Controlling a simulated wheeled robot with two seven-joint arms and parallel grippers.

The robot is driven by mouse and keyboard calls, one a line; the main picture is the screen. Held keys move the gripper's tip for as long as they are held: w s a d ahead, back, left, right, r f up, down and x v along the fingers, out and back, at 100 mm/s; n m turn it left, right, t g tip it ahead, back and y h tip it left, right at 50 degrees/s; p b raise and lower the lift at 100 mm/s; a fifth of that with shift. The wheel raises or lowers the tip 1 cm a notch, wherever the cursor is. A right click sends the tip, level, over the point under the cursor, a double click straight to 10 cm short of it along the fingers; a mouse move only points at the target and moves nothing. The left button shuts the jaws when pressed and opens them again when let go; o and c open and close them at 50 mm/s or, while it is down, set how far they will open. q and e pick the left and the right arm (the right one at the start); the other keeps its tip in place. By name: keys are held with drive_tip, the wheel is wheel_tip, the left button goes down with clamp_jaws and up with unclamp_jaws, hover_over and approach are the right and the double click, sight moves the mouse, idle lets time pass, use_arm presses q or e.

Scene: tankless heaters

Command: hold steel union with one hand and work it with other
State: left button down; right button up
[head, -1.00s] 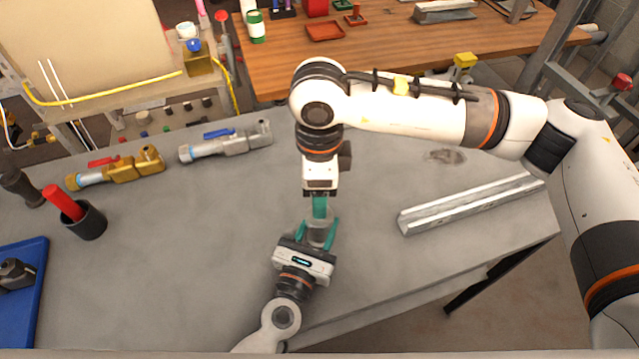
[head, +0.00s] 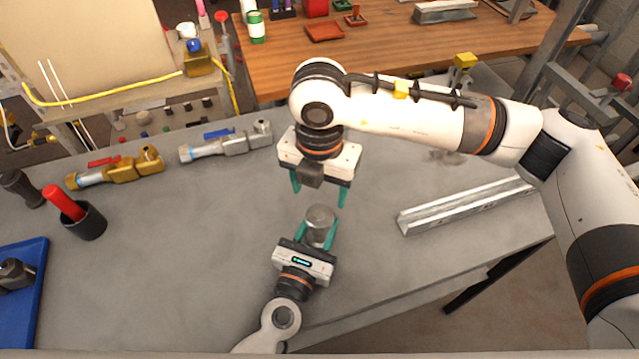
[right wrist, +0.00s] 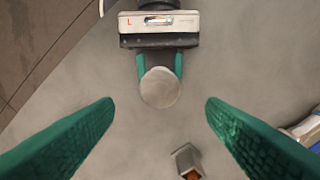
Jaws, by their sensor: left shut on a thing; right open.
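The steel union (head: 321,219) is a short grey cylinder over the grey bench. My left gripper (head: 318,232) is shut on it, one green finger on each side. In the right wrist view the union (right wrist: 160,87) shows its round top face, with the left gripper (right wrist: 160,68) behind it. My right gripper (head: 319,195) is open and empty, above and just beyond the union. Its two green fingers (right wrist: 160,120) spread wide in the right wrist view, with the union between and past them, not touched.
A brass valve (head: 118,170) with a red handle and a steel valve (head: 226,142) with a blue handle lie at the back left. A black cup (head: 86,224) and blue tray (head: 22,290) are at left. A metal channel (head: 465,205) lies at right.

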sight(320, 215)
drive_tip(key=shift+f+m, duration=0.15)
drive_tip(key=shift+m, duration=0.35)
drive_tip(key=shift+f, duration=3.85)
